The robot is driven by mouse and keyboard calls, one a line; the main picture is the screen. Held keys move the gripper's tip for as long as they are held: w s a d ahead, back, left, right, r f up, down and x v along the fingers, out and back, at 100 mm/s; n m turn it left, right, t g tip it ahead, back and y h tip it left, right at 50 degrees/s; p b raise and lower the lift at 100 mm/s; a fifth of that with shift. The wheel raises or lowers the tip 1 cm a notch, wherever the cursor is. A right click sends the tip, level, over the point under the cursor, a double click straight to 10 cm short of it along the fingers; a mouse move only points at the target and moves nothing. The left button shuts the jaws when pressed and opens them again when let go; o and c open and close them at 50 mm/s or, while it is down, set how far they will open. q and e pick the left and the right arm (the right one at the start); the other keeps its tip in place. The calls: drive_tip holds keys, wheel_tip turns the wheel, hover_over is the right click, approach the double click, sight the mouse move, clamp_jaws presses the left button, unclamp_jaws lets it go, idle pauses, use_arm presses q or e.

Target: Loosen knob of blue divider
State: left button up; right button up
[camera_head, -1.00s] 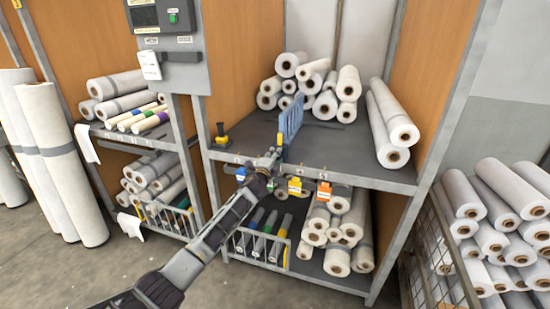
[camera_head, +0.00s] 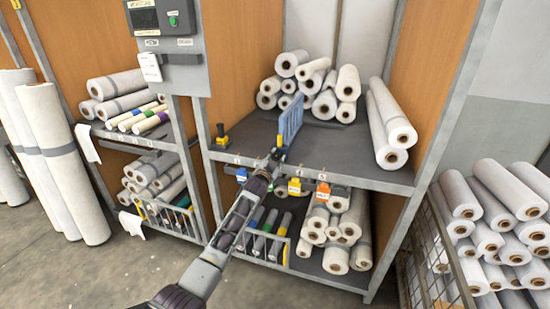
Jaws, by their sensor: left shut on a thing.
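My left gripper (camera_head: 277,154) is at the lower front end of the divider, by the shelf's front edge. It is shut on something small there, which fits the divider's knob. The fingers and wrist hide the knob itself, so its turn cannot be seen. My right gripper is not in view.
A yellow and black knob piece (camera_head: 222,137) stands at the shelf's left. Blue, yellow (camera_head: 295,187) and orange (camera_head: 323,191) tags hang below the front edge. White rolls (camera_head: 390,130) lie at the right. A wire cage of rolls (camera_head: 490,225) stands far right.

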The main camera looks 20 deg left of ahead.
use_arm(q)
drive_tip(key=shift+n, duration=0.8)
drive_tip(key=shift+f+n+p, duration=0.15)
drive_tip(key=shift+n+p, duration=0.4)
drive_tip(key=shift+n, duration=0.65)
drive_tip(key=o, duration=1)
drive_tip(key=shift+s, duration=0.1)
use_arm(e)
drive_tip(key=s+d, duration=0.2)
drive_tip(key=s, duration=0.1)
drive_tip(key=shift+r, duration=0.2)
